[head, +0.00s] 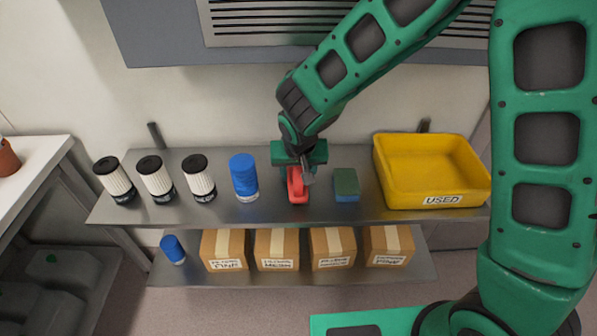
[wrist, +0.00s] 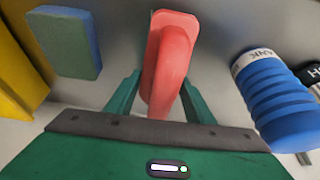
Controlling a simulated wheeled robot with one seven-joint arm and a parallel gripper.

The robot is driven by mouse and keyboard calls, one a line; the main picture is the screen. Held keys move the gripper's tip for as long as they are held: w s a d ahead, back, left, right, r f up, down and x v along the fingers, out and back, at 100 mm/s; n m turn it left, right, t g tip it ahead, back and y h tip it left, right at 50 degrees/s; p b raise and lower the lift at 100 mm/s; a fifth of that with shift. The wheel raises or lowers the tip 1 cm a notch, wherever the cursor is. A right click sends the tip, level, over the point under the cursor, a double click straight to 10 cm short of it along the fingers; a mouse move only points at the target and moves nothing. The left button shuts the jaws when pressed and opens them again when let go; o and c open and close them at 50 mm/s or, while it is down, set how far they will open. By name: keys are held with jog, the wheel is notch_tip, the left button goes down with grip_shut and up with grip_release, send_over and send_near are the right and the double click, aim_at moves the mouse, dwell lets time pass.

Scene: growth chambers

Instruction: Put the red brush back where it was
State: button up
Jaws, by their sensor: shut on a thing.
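The red brush (head: 298,190) is at the upper metal shelf, between a blue bottle and a green-and-blue sponge. My gripper (head: 297,172) is over the shelf, shut on the red brush. In the wrist view the red brush (wrist: 172,60) stands between the two green fingers of my gripper (wrist: 160,100). Its handle is between the fingers and its flat red end points away from the gripper. I cannot tell whether the brush touches the shelf.
On the upper shelf (head: 270,215), the blue bottle (head: 244,178) is left and the sponge (head: 346,185) right. A yellow bin (head: 430,196) marked USED is further right. Three black-and-white canisters (head: 156,177) stand left. The lower shelf holds several cardboard boxes (head: 276,250) and a tilted blue bottle (head: 173,249).

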jog(key=shift+w+f, duration=0.2)
jog(key=o, duration=1)
jog(key=shift+c, duration=0.2)
jog(key=shift+r, duration=0.1)
jog(key=v, duration=1.2)
